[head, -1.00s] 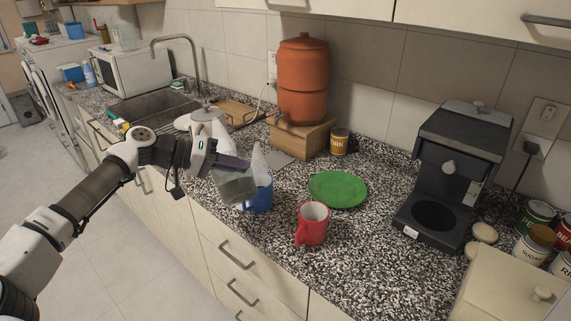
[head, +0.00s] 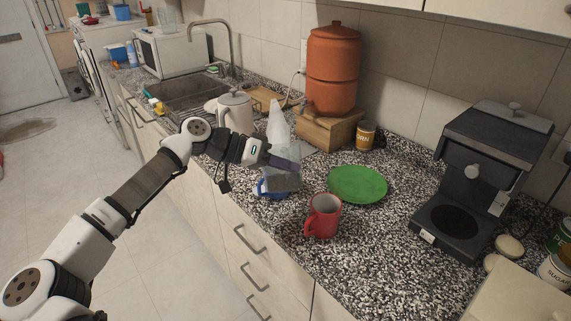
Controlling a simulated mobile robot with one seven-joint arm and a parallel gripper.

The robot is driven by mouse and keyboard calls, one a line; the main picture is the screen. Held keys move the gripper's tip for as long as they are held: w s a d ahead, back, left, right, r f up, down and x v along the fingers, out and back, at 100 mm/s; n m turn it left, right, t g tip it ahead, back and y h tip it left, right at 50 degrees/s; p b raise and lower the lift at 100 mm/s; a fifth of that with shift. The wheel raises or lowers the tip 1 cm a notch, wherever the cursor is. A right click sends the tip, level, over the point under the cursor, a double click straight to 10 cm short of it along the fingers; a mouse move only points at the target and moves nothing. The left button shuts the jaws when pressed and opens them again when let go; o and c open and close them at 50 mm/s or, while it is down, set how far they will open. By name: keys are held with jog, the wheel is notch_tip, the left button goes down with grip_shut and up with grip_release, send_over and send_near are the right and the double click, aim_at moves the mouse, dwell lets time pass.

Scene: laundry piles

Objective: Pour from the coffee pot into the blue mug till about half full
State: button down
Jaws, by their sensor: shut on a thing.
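My gripper (head: 272,156) is shut on the coffee pot (head: 285,181), a clear greyish vessel with a dark purplish part at the jaws. The pot is held over the counter, in front of the blue mug (head: 266,192) in this view. The mug stands on the counter and is mostly hidden by the pot, with its left side and lower edge showing. I cannot tell the level in either the pot or the mug, nor whether any liquid is flowing.
A red mug (head: 322,216) and a green plate (head: 357,184) are close on the right. A translucent pointed object (head: 279,125) and a white kettle (head: 235,110) stand behind my gripper. A coffee machine (head: 480,180) is farther right.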

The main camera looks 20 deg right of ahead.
jog(key=f+m+t+b, duration=0.1)
jog(key=b, duration=0.2)
jog(key=s+f+m+t+b, duration=0.1)
jog(key=b, duration=0.3)
jog(key=shift+f, duration=0.35)
jog(key=s+a+f+m+t+h+b, duration=0.1)
jog(key=s+m+t+b, duration=0.1)
jog(key=s+b, duration=0.6)
jog(key=shift+s+a+f+m, duration=0.2)
jog(key=shift+s+a+m, duration=0.1)
jog(key=shift+s+m, duration=0.2)
jog(key=shift+w, duration=0.15)
